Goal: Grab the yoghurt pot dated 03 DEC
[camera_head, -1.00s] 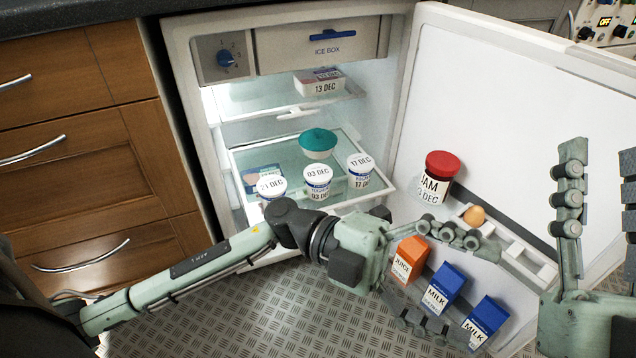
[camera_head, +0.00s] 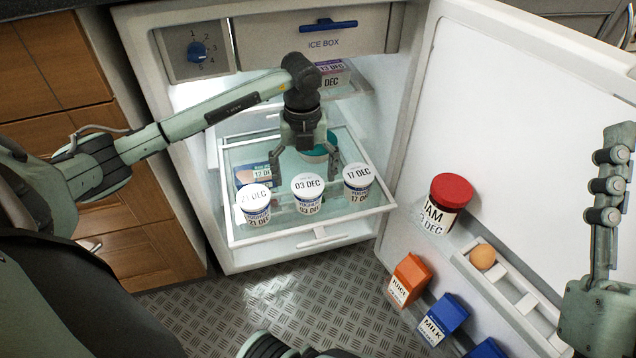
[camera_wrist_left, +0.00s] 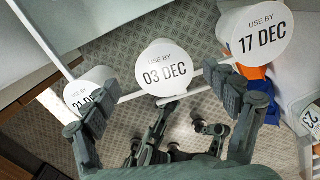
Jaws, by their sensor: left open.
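The yoghurt pot marked 03 DEC (camera_head: 308,203) stands upright at the front of the fridge's glass shelf, between the pot marked 21 DEC (camera_head: 257,215) and the pot marked 17 DEC (camera_head: 357,195). My left gripper (camera_head: 305,178) points down, open and empty, just behind the middle pot. In the left wrist view the 03 DEC lid (camera_wrist_left: 166,68) shows between the two spread fingers (camera_wrist_left: 165,112), apart from both. The 17 DEC lid (camera_wrist_left: 262,33) and part of the 21 DEC lid (camera_wrist_left: 90,95) lie beyond either finger. Part of my right gripper (camera_head: 610,185) shows at the right edge.
The shelf's white rim (camera_head: 310,235) sticks out in front. A teal-lidded tub (camera_head: 332,147) and a flat pack (camera_head: 252,174) sit behind the pots. The open door holds a jam jar (camera_head: 446,203), an egg (camera_head: 482,256) and cartons (camera_head: 409,279). Above is the ice box (camera_head: 322,44).

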